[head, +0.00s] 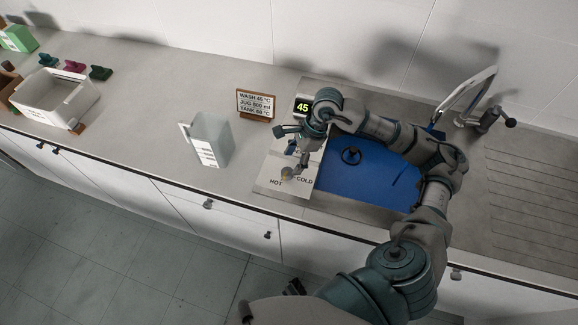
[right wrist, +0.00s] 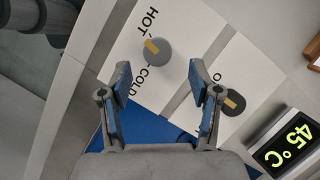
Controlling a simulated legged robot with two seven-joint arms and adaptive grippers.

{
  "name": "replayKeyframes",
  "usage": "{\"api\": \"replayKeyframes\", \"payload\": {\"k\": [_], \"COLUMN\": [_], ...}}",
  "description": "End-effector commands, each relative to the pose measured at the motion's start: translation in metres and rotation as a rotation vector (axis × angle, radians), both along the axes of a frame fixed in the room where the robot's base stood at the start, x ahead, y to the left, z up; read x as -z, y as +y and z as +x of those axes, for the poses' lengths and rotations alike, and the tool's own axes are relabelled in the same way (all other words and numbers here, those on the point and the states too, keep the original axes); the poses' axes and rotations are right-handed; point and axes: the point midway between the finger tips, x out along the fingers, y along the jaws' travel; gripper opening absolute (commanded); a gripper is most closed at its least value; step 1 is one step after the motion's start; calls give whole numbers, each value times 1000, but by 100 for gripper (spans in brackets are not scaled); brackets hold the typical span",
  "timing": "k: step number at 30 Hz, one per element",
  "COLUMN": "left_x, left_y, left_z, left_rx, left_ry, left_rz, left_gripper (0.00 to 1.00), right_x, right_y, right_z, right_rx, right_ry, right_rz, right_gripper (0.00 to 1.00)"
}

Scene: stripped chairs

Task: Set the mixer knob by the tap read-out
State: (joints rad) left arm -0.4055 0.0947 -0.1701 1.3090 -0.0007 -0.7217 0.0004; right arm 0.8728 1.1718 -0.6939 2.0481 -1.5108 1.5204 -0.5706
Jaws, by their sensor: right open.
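The mixer knob (right wrist: 160,57) is a grey disc with a tan mark in the right wrist view. It sits on a white panel (head: 269,187) lettered HOT and COLD; its mark lies on the side facing the lettering, between the two words. The tap read-out (head: 302,107) shows 45, and reads 45 °C in the right wrist view (right wrist: 287,145). A sign (head: 256,104) reads WASH 45 °C, JUG 500 ml, TANK 60 °C. My right gripper (head: 291,164) is open over the panel; its fingertips (right wrist: 161,78) appear beside the knob, contact unclear. My left gripper is out of view.
A second, darker knob (right wrist: 233,102) is close to the right finger in the wrist view. The blue sink basin (head: 340,185) and arched tap (head: 465,92) are at the right. A clear jug (head: 211,137) and white bin (head: 62,92) stand left. Counter between them is clear.

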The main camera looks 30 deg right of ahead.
Motion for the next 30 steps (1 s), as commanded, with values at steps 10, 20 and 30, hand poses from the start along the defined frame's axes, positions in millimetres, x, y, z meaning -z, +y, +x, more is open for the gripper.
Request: {"api": "replayKeyframes", "payload": {"k": [10,20,30], "left_x": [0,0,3], "left_y": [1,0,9], "left_z": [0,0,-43], "left_rx": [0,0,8], "left_ry": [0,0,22], "left_rz": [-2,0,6], "left_gripper": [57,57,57], "right_x": [-61,-68,-100], "right_y": [-19,-24,-32], "right_z": [-4,-5,-10], "right_rx": [0,-1,11], "right_ry": [-3,0,-1], "right_rz": [-3,0,3], "right_gripper": [63,63,63]}}
